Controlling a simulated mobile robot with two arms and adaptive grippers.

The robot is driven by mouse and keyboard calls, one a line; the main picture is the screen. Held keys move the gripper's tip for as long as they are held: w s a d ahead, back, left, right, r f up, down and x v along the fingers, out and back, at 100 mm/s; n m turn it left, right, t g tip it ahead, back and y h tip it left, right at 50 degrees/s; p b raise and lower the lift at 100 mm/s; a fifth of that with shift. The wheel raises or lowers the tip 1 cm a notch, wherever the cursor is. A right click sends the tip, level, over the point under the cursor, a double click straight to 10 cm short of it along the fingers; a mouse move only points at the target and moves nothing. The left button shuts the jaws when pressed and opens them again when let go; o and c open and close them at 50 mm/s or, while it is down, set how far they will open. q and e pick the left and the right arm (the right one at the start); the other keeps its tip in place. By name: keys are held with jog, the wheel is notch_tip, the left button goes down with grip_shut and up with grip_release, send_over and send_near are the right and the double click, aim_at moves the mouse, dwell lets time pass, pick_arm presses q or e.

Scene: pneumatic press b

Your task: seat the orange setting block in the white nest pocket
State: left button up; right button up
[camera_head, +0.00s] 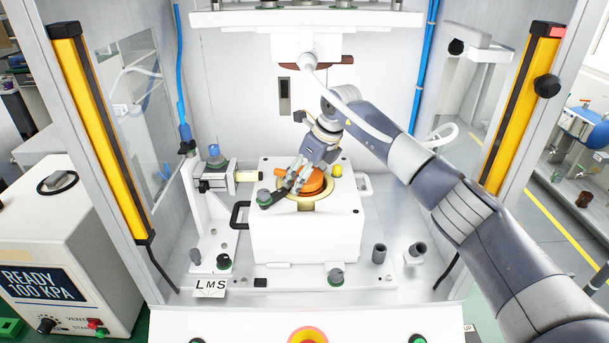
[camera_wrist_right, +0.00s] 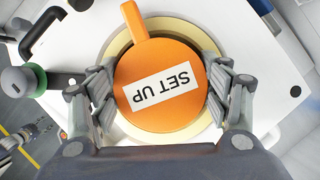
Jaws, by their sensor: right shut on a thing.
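The orange setting block (camera_head: 314,186) is a round puck with a side handle and a white "SET UP" label; it also shows in the right wrist view (camera_wrist_right: 150,58). My right gripper (camera_head: 303,184) is shut on it, one finger on each side. The block is over the pale yellow ring of the pocket (camera_wrist_right: 116,44) on top of the white nest (camera_head: 305,236). The ring shows around part of the block. I cannot tell whether the block rests in the pocket or hovers just above it. My left gripper is not in view.
The press head (camera_head: 306,48) hangs above. Yellow light curtains (camera_head: 96,125) stand at both sides of the opening. A control box (camera_head: 60,245) reads READY 100 KPA at left.

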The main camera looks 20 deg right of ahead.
jog(key=shift+f, duration=0.1)
jog(key=o, duration=1.3)
jog(key=shift+o, duration=0.8)
jog(key=shift+w+f, duration=0.1)
jog(key=shift+w, duration=0.05)
jog(key=shift+s+d+r, duration=0.1)
jog(key=shift+s+r, duration=0.1)
jog(key=shift+f, duration=0.15)
